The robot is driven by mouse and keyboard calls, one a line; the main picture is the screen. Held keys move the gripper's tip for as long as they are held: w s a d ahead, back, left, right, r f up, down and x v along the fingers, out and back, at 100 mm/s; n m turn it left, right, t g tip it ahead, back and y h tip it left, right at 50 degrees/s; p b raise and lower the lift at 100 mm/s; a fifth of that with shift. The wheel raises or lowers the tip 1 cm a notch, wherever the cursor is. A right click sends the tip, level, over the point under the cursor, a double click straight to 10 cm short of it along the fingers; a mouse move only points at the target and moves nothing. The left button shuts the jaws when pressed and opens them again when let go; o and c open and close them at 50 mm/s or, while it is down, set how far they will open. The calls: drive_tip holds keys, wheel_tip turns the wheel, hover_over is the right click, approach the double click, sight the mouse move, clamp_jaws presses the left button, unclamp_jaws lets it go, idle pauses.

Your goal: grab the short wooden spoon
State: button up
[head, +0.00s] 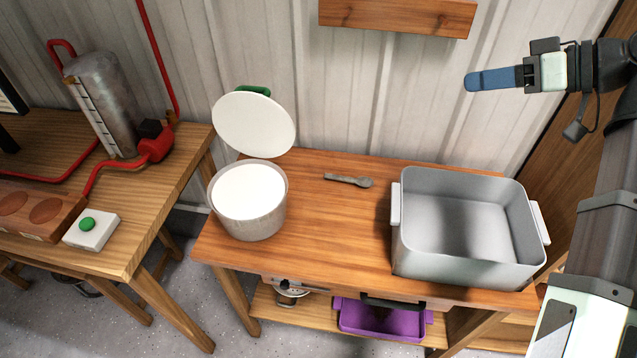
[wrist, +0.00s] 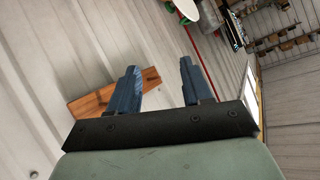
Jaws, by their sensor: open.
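The short spoon (head: 348,181) lies flat near the back of the wooden table, between the white pot and the grey bin. It looks grey-brown, with its bowl end to the right. My gripper (head: 468,82) is up at the right in the head view, in front of the wall and above the grey bin, pointing left. It is well above and to the right of the spoon, touching nothing. In the wrist view its two blue fingers (wrist: 158,80) stand apart with nothing between them. The spoon does not show clearly in the wrist view.
A pot with white contents (head: 248,192) and a raised white lid (head: 254,124) stand left of the spoon. A deep grey bin (head: 414,262) stands right. A wooden shelf (head: 397,17) hangs above. The table (head: 330,240) is bare in front of the spoon.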

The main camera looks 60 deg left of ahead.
drive_tip(key=s+a+f+n+h, duration=0.25)
drive_tip(key=s+a+f, duration=0.2)
drive_tip(key=a, duration=0.45)
drive_tip(key=n+t+h, duration=0.4)
drive_tip(key=n+h, duration=0.2)
drive_tip(key=h, duration=0.3)
approach(248, 190)
wheel_tip(248, 190, down, 9)
drive_tip(key=shift+s+r, duration=0.15)
drive_tip(key=shift+r, duration=0.05)
drive_tip(key=shift+c, duration=0.3)
clamp_jaws()
